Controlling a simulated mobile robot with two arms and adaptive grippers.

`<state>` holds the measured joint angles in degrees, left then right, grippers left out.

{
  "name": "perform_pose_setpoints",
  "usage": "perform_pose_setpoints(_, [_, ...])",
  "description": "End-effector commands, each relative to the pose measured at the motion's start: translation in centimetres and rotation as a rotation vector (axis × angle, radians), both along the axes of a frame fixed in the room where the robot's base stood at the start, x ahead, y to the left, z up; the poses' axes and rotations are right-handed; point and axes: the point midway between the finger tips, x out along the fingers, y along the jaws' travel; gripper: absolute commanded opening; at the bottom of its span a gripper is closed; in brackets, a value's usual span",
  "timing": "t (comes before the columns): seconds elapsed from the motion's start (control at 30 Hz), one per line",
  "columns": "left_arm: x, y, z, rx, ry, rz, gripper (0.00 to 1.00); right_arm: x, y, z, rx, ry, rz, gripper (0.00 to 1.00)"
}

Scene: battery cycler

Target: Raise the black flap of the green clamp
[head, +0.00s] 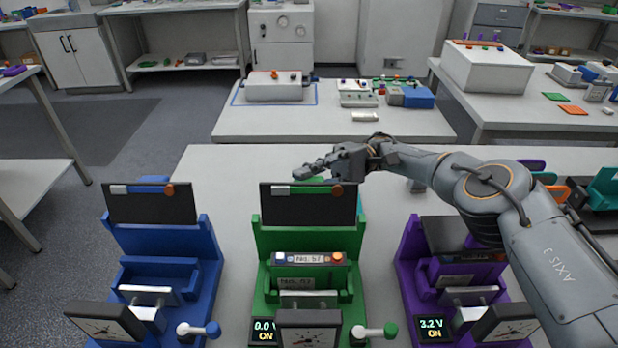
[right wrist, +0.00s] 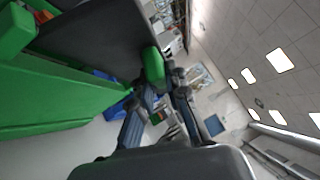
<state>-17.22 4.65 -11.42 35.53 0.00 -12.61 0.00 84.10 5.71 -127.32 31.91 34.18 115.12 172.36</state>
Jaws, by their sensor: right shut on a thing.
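The green clamp (head: 262,240) stands in the middle of the head view. Its black flap (head: 309,207) is up, near upright, with a white tab and an orange knob along its top edge. A cell (head: 300,259) with a printed label lies across the clamp below the flap. My right gripper (head: 318,170) is at the flap's top edge, shut on its green tab (right wrist: 153,65), which sits by the fingertips in the right wrist view. The flap (right wrist: 95,38) also shows there. The fingertips are partly hidden. My left gripper is not in view.
A blue clamp (head: 208,245) with its flap up stands to the left. A purple clamp (head: 410,262) stands to the right, under my right arm. Dials and small displays sit in front. The white table (head: 225,165) behind the clamps is mostly clear.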

Motion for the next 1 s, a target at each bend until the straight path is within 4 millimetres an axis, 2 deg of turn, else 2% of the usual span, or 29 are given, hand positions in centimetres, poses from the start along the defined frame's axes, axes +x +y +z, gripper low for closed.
perform_pose_setpoints(0.43, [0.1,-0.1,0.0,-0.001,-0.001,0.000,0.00,-0.1,0.0,-0.1,-0.003,0.009,0.002,0.00])
perform_pose_setpoints(0.47, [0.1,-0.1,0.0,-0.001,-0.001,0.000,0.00,-0.1,0.0,-0.1,-0.003,0.009,0.002,0.17])
perform_pose_setpoints(0.57, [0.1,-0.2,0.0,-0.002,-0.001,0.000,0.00,-0.1,0.0,-0.1,-0.003,0.008,0.002,0.37])
perform_pose_setpoints(0.87, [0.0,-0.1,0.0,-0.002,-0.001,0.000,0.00,0.0,0.0,0.0,-0.002,0.006,0.002,0.38])
perform_pose_setpoints(1.0, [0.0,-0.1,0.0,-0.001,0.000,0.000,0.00,0.0,0.0,1.1,-0.003,0.004,0.003,0.38])
